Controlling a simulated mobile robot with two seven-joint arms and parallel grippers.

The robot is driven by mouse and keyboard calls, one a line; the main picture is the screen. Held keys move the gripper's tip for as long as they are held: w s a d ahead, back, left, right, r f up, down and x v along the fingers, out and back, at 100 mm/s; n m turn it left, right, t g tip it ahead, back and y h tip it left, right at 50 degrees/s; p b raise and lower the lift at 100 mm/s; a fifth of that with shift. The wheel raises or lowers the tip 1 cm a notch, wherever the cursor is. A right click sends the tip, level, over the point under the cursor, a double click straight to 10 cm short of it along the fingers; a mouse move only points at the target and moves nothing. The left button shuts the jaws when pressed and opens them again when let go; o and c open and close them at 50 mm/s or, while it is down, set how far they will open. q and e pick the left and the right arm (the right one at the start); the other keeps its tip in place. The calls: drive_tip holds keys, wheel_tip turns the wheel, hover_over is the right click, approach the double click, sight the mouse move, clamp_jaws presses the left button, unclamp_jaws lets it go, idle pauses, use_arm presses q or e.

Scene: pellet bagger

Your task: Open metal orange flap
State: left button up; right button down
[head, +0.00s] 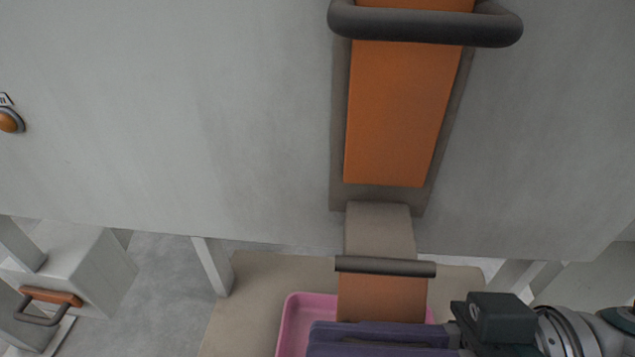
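The orange metal flap (400,115) is a tall panel in a grey-brown frame on the front of the light grey machine. A thick dark bar handle (430,24) crosses its upper part. A short chute (380,229) juts out below the frame, with a dark bar across it and an orange lower face (382,297). My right gripper (380,340) comes in from the right at the bottom edge, below the chute and apart from the upper handle. Its purple fingers are cut off by the picture edge, and I cannot tell their opening. My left gripper is out of view.
A pink tray (294,318) lies under the chute, partly hidden by my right gripper. A grey box with an orange-based handle (50,297) stands at lower left. An orange button (9,121) is at far left. The grey machine front (180,110) is otherwise clear.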

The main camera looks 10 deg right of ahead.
sight(361, 307)
wheel_tip(361, 307, up, 2)
drive_tip(key=m+p, duration=0.3)
drive_tip(key=shift+w+r+m, duration=0.1)
drive_tip(key=shift+r+m, duration=0.15)
drive_tip(key=shift+m, duration=0.15)
drive_tip(key=shift+w+r+m+p, duration=0.15)
drive_tip(key=shift+r+m+p, duration=0.35)
drive_tip(key=shift+m+p, duration=0.5)
drive_tip(key=shift+w+d+r+m+p, duration=0.2)
drive_tip(key=shift+r+m+p, duration=0.2)
drive_tip(key=shift+m, duration=0.6)
drive_tip(key=c, duration=1.2)
unclamp_jaws()
drive_tip(key=shift+o, duration=0.2)
